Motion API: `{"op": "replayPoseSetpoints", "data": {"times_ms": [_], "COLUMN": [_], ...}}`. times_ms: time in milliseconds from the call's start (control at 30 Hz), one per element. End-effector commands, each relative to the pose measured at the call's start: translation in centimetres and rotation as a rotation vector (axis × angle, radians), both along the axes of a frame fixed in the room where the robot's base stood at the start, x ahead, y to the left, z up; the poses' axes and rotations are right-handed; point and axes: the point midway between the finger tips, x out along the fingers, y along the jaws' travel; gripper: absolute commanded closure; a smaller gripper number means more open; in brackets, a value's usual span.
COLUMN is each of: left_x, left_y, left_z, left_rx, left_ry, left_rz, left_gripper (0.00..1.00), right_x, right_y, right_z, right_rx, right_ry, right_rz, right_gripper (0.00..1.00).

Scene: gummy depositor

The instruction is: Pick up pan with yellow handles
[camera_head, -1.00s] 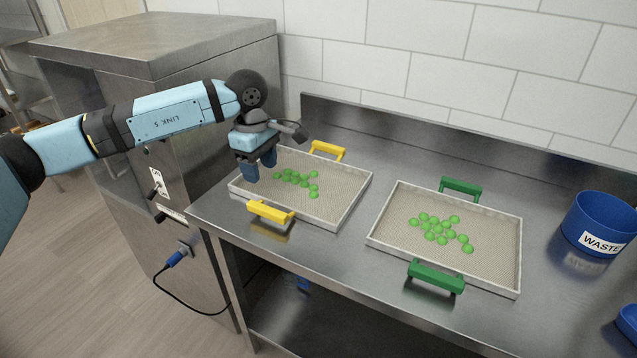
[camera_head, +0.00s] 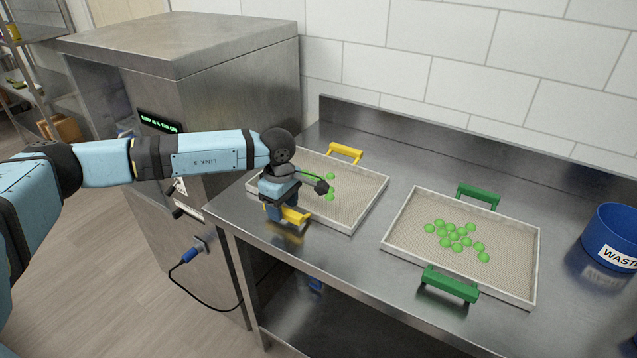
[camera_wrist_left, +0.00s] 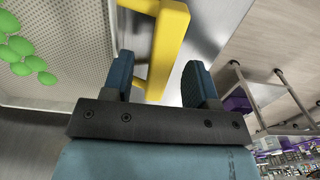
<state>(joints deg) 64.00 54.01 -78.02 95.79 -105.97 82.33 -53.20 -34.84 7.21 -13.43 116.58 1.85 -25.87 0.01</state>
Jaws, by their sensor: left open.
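The pan with yellow handles (camera_head: 362,200) is a shallow white-rimmed tray on the steel table, with green gummies on its mesh floor. Its far yellow handle (camera_head: 346,152) is clear. My left gripper (camera_head: 281,213) is at the near yellow handle (camera_head: 296,216), pointing down. In the left wrist view, the open blue fingers (camera_wrist_left: 160,80) stand on either side of the near handle's bar (camera_wrist_left: 163,55), not closed on it. My arm hides part of the pan and its gummies in the head view. My right gripper is not in view.
A second pan with green handles (camera_head: 408,215) holds green gummies to the right. A blue waste bin (camera_head: 612,236) stands at the far right. A steel machine (camera_head: 235,110) stands at the left, and a tiled wall (camera_head: 470,70) is behind the table.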

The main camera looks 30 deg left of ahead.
Motion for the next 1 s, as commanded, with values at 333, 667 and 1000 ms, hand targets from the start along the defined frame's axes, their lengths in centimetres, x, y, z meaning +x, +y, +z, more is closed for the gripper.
{"op": "replayPoseSetpoints", "data": {"times_ms": [333,667,1000], "left_x": [-0.02,0.04,0.05], "left_y": [0.00,0.01,0.04], "left_z": [-1.23,-1.11,-0.64], "left_rx": [-0.001,-0.001,0.000], "left_ry": [0.000,-0.002,-0.003], "left_rz": [0.000,0.000,0.001], "left_gripper": [0.47,1.00,1.00], "right_x": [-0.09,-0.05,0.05], "right_y": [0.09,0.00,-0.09], "right_z": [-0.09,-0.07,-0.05], "right_rx": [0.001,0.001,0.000], "right_ry": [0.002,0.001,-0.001], "right_rz": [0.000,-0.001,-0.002], "right_gripper": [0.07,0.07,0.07]}}
